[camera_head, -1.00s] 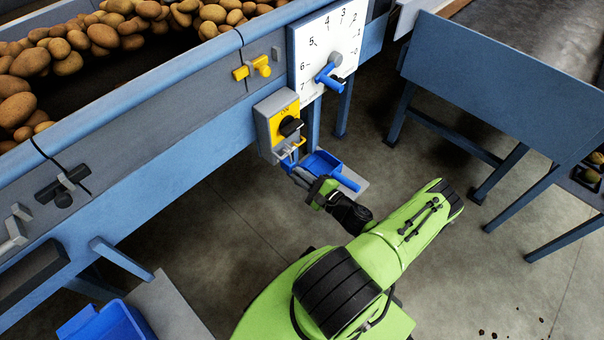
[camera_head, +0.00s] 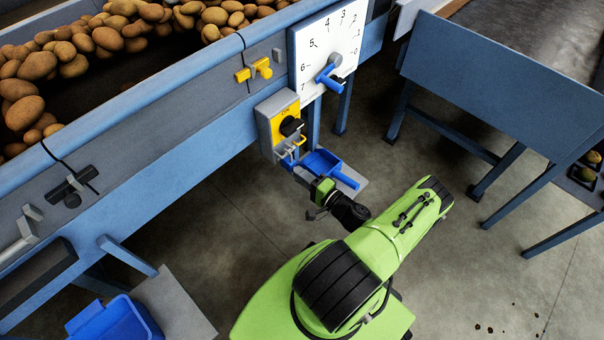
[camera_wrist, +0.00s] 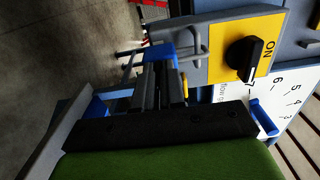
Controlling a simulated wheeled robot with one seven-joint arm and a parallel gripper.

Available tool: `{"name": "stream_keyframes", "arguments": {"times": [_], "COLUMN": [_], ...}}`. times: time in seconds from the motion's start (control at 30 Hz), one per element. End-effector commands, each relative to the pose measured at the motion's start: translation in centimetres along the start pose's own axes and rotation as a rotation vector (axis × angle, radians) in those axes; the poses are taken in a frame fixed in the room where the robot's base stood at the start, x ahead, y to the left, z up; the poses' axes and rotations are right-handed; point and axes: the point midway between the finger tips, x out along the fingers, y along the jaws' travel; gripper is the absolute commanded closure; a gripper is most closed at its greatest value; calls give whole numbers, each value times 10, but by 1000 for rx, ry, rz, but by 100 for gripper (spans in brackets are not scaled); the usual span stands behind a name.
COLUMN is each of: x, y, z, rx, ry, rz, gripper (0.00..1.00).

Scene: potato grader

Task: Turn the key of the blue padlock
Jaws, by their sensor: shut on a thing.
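The blue padlock (camera_wrist: 158,52) shows just beyond my fingertips in the wrist view. In the head view the padlock (camera_head: 286,154) hangs small below the yellow ON switch box. My gripper (camera_wrist: 163,72) has its two dark fingers close together, pointing at the padlock. In the head view my gripper (camera_head: 298,171) reaches toward the padlock from the lower right. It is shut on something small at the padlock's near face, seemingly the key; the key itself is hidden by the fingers.
The switch box (camera_head: 279,124) with its black knob is just above the padlock. A blue scoop (camera_head: 325,166) lies close beside my gripper. The white dial (camera_head: 328,45) has a blue handle. A blue bin (camera_head: 115,320) stands lower left.

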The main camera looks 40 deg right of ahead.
Motion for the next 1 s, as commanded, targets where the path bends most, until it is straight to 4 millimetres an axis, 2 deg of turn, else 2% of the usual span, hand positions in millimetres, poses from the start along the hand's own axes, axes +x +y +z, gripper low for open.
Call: {"name": "stream_keyframes", "arguments": {"times": [0.57, 0.6, 0.73, 1.0], "x": [0, 0, 0, -1], "y": [0, 0, 0, 0], "z": [0, 0, 0, 0], "rx": [-30, -30, -29, -29], "ry": [0, 0, 0, 0], "rz": [0, 0, 0, 0], "gripper": [100, 86, 66, 65]}}
